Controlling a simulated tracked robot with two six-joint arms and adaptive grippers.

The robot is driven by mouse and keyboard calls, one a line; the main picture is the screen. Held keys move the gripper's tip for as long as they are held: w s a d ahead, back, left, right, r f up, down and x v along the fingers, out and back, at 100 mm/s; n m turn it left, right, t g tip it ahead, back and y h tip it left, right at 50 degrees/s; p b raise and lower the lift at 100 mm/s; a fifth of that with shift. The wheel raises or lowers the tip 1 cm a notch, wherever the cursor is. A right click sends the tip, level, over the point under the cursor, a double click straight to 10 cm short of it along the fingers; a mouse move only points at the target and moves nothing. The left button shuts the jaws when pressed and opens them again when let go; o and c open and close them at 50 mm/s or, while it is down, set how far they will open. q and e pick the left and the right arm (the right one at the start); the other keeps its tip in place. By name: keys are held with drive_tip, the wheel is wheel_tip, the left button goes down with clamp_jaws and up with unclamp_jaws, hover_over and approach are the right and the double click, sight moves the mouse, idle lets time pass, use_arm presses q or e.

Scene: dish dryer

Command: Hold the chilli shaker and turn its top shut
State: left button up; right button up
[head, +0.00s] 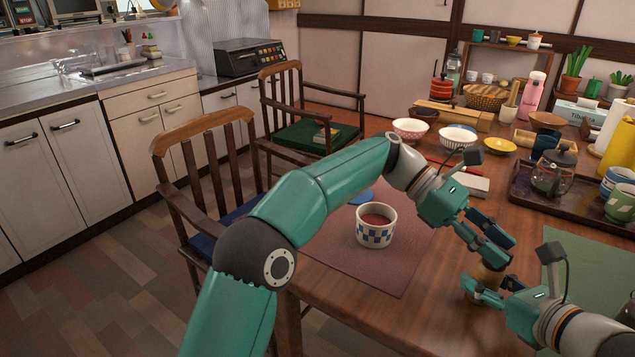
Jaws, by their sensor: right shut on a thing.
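The chilli shaker (489,279) is a small pale brown jar near the front edge of the wooden table. It appears upright, and the fingers hide much of it. My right gripper (488,291) comes in from the lower right and is shut around its body. My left gripper (509,252) is just above the shaker, its two fingers apart and pointing down to the right. The shaker's top is partly hidden behind the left fingers, and I cannot tell whether they touch it or how the top is turned.
A blue-checked cup (375,235) stands on a dark red mat (405,268) left of the grippers. A green mat (590,275) lies to the right. A dark tray (520,198) with a glass teapot (549,178) and bowls is behind right. Several bowls stand farther back.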

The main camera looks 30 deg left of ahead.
use_arm(q)
drive_tip(key=n+t, duration=0.2)
drive_tip(key=shift+s+t, duration=0.25)
drive_tip(key=shift+t, duration=0.15)
drive_tip(key=w+v, duration=0.1)
drive_tip(key=v, duration=1.1)
drive_tip(key=a+f+n+t+y, duration=0.2)
drive_tip(key=a+n+t, duration=0.2)
drive_tip(key=a, duration=0.6)
drive_tip(key=a+f+n+t+y, duration=0.3)
drive_tip(key=a+n+t, duration=0.2)
drive_tip(key=a, duration=0.6)
drive_tip(key=shift+w+n, duration=0.35)
drive_tip(key=shift+n, duration=0.75)
drive_tip(key=shift+a, duration=0.15)
